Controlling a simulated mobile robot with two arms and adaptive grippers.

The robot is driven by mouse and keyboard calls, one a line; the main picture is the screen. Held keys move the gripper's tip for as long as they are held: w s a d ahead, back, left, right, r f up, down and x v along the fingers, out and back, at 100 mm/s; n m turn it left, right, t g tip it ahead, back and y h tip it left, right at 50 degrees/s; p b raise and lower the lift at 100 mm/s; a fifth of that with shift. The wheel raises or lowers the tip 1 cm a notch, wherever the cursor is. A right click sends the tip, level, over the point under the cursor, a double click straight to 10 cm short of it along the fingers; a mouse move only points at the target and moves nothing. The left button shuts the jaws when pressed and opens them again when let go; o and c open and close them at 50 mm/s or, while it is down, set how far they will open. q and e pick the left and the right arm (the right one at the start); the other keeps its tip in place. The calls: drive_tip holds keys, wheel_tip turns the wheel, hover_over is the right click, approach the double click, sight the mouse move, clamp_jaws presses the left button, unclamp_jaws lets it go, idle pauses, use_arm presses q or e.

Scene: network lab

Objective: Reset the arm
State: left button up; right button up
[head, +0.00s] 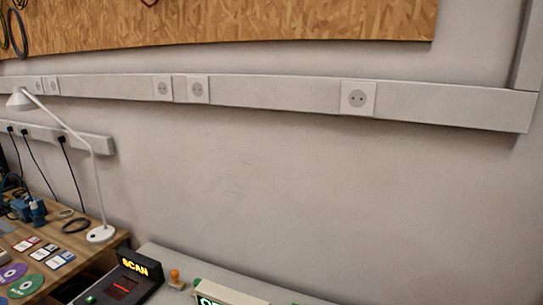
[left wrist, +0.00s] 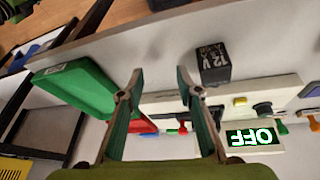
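My left gripper (left wrist: 159,73) shows in the left wrist view with its two fingers apart. I see nothing held between them. Past the fingers are a bench surface, a green tray (left wrist: 75,84) and a pale panel with an upside-down lit OFF sign (left wrist: 255,138). I cannot tell how far the fingertips are from these things. Neither gripper shows in the head view, and my right gripper is in no view.
A black 12 V block (left wrist: 213,63) stands beside the panel. In the head view, a SCAN device (head: 135,272) and an orange-topped knob (head: 174,277) are on the grey bench. A white lamp (head: 101,233) stands on the wooden table at left. The wall holds sockets (head: 357,97).

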use_arm(q)
drive_tip(key=s+a+n+y, duration=0.3)
drive_tip(key=s+a+n, duration=0.2)
drive_tip(key=s+a, duration=0.4)
wheel_tip(320, 180, down, 28)
drive_tip(key=s+g, duration=0.1)
drive_tip(key=s, duration=0.1)
drive_tip(key=s+a+f+g, duration=0.1)
drive_tip(key=s+a+f, duration=0.2)
drive_tip(key=s+f, duration=1.1)
drive_tip(key=shift+s+f, duration=0.15)
drive_tip(key=shift+s, duration=1.1)
